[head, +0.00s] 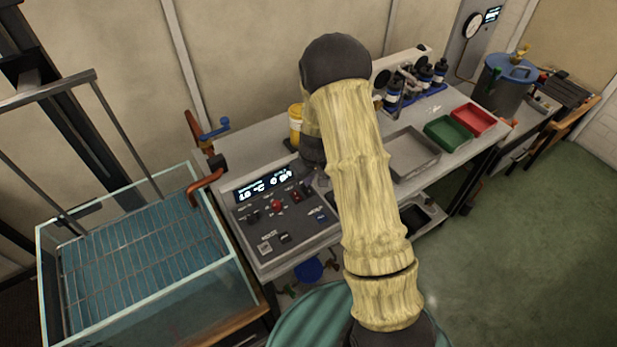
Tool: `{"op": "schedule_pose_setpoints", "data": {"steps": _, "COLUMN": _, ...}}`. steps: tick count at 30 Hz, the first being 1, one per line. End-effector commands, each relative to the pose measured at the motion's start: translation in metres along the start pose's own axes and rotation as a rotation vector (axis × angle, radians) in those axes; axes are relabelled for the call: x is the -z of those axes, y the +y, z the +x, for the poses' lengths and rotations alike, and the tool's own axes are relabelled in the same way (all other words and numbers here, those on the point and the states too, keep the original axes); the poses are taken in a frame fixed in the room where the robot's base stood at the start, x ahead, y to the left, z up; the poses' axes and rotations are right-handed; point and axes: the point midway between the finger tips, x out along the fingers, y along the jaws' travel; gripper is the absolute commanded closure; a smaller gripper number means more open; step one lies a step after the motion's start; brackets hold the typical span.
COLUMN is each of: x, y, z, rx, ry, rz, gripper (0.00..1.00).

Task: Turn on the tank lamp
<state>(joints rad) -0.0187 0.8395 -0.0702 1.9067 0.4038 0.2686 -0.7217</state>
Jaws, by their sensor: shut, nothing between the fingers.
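A glass tank (145,255) with blue water and a wire grid stands at the left. No lamp can be made out in or over it. A grey control panel (262,243) sits beside it on the bench, with a lit display (265,184), a red round button (277,207), dark knobs and small switches. Its labels are too small to read. My arm reaches up and folds down behind itself. The dark end of my gripper (312,150) shows partly at the panel's upper right edge. My gripper is shut and empty; its fingertips are mostly hidden by my arm.
An orange-red pipe (206,186) and a blue-handled valve (215,128) stand between tank and panel. A yellow container (296,122) is behind my arm. Grey, green (447,133) and red (474,119) trays and bottles lie right. Green floor is free at right.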

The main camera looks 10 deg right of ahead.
Motion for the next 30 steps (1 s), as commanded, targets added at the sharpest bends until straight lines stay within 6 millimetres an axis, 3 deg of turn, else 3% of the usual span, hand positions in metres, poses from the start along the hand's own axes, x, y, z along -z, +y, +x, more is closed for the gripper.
{"op": "schedule_pose_setpoints", "data": {"steps": 17, "x": 0.001, "y": 0.0, "z": 0.004, "rx": 0.004, "ry": -0.05, "rz": 0.0, "gripper": 1.0}}
{"op": "schedule_pose_setpoints", "data": {"steps": 30, "x": -0.012, "y": 0.0, "z": -0.002, "rx": 0.004, "ry": -0.05, "rz": 0.002, "gripper": 1.0}}
